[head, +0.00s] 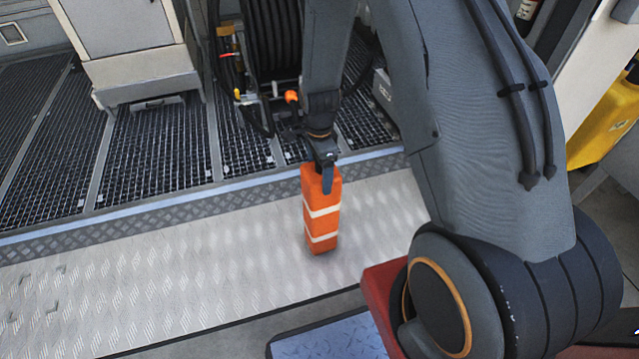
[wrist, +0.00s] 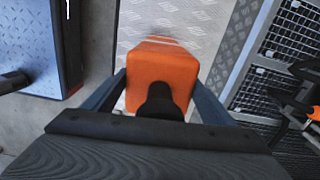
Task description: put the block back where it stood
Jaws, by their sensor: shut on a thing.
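The block (head: 321,222) is orange with two pale bands, upright, and hangs from my gripper (head: 325,180) in the head view. My gripper is shut on its upper end, with a dark finger across the near face. In the wrist view the block (wrist: 165,70) sits between the two fingers of my gripper (wrist: 160,95). The block is over the pale metal tread plate (head: 180,265). I cannot tell whether its lower end touches the plate. Corner marks (head: 40,290) show on the plate at the far left.
Behind the plate is a raised edge (head: 190,202) with dark grating (head: 155,150) beyond. A pale cabinet (head: 130,45) and a hose reel (head: 272,40) stand at the back. A yellow container (head: 605,120) is at the right. The plate left of the block is clear.

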